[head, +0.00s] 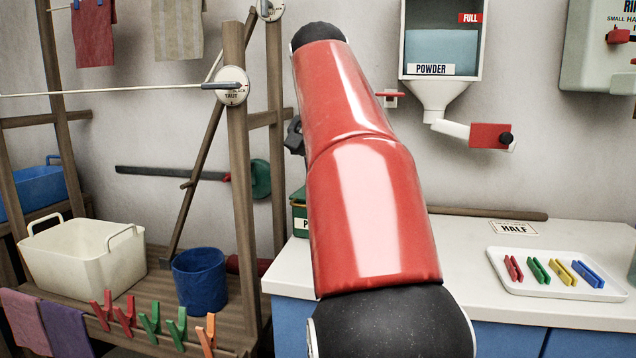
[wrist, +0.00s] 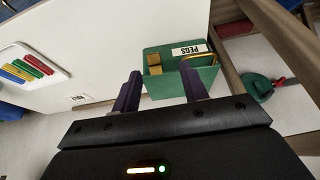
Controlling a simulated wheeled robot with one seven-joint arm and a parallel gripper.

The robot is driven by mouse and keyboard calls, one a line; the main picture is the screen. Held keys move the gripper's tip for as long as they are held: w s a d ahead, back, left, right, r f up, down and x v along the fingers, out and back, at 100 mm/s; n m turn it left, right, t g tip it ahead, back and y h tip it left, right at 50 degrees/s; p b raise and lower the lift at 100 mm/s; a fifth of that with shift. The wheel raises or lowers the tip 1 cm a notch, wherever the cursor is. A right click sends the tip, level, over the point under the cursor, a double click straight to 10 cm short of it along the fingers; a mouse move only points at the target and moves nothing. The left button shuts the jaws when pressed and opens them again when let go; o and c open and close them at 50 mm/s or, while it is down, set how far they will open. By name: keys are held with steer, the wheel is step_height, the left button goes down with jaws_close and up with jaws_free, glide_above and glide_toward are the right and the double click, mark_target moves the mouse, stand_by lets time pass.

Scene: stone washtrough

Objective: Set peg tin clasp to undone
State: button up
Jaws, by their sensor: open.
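The green peg tin (wrist: 171,83) with a white PEGS label (wrist: 188,50) stands on the white counter in the wrist view. It carries small brass blocks (wrist: 154,64) on one side and a brass wire loop (wrist: 197,60) at the other. I cannot tell which brass part is the clasp or how it is set. In the head view my red arm hides most of the tin; only its left edge (head: 299,216) shows. My gripper (wrist: 163,86) is open, its purple fingers pointing at the tin, with nothing visible between them.
A white tray (head: 513,282) of coloured pegs lies on the counter (head: 460,240) at the right. A HALF card (head: 514,227) and a dark rod lie behind.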

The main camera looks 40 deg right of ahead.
steer(key=shift+m, duration=0.4)
steer(key=d+f, duration=0.1)
steer(key=f, duration=0.1)
steer(key=w+d+f+b, duration=0.1)
steer(key=f, duration=0.1)
steer(key=d+f+b, duration=0.1)
steer(key=d+f, duration=0.1)
steer(key=shift+w, duration=0.3)
steer(key=shift+c, duration=0.4)
